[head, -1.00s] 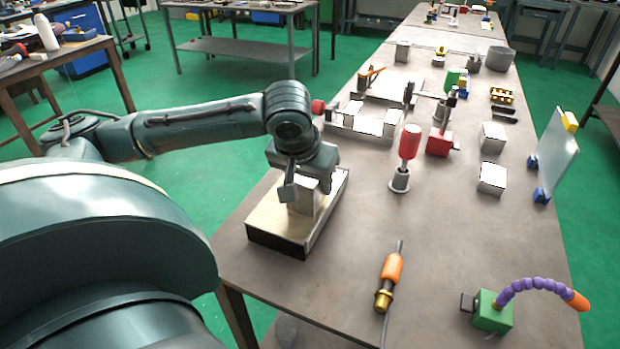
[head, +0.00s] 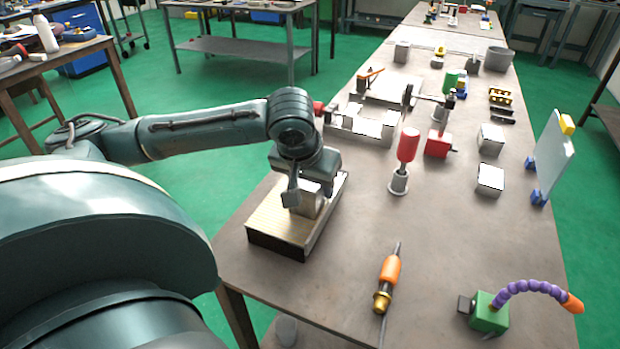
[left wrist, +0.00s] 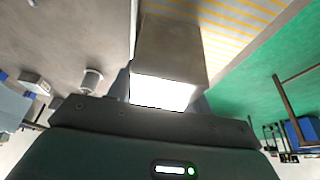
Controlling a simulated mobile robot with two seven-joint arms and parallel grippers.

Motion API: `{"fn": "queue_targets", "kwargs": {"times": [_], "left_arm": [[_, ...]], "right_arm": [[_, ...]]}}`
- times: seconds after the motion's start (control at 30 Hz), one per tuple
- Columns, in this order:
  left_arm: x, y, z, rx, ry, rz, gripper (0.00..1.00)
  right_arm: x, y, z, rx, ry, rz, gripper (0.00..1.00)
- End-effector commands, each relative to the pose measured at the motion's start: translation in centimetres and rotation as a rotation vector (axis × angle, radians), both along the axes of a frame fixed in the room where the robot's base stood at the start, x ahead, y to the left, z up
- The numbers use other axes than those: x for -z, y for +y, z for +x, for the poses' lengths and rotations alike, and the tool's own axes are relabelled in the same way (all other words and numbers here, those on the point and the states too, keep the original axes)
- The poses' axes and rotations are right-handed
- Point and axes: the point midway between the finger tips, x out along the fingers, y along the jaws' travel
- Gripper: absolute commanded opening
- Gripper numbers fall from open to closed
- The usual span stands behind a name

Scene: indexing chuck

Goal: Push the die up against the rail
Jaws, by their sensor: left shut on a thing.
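The die is a plain grey metal block (head: 310,204) standing on a low board with a pale, yellow-striped top (head: 275,222). My left gripper (head: 308,192) is above the board and shut on the die from above. In the left wrist view the die (left wrist: 170,50) fills the space at the gripper, with the striped board (left wrist: 235,22) to its right. The rail (head: 329,214) is a thin grey strip along the board's right edge. The die is very close to it; I cannot tell if they touch. My right gripper is not in view.
A red-handled tool in a round stand (head: 407,150) is right of the board. An orange-handled tool (head: 389,272) lies near the front. A green block with a purple hose (head: 487,312) is front right. Bare tabletop lies between board and tools.

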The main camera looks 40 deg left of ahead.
Motion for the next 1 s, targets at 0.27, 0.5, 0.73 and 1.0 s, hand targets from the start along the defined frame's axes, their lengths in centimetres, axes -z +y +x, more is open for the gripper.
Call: {"fn": "queue_targets", "kwargs": {"times": [0.27, 0.5, 0.73, 1.0], "left_arm": [[-0.04, -0.18, 0.06, 0.001, -0.003, -0.002, 0.0], [-0.07, -0.24, 0.07, 0.002, -0.002, -0.003, 0.0], [-0.08, -0.43, 0.12, 0.002, -0.002, -0.003, 0.0], [-0.08, -0.61, 0.2, 0.002, -0.002, -0.003, 0.0]], "right_arm": [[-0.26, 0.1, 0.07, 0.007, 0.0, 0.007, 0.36], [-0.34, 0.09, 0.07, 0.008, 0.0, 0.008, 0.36], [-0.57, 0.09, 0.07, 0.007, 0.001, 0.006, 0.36], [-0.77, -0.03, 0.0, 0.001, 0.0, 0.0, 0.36]]}}
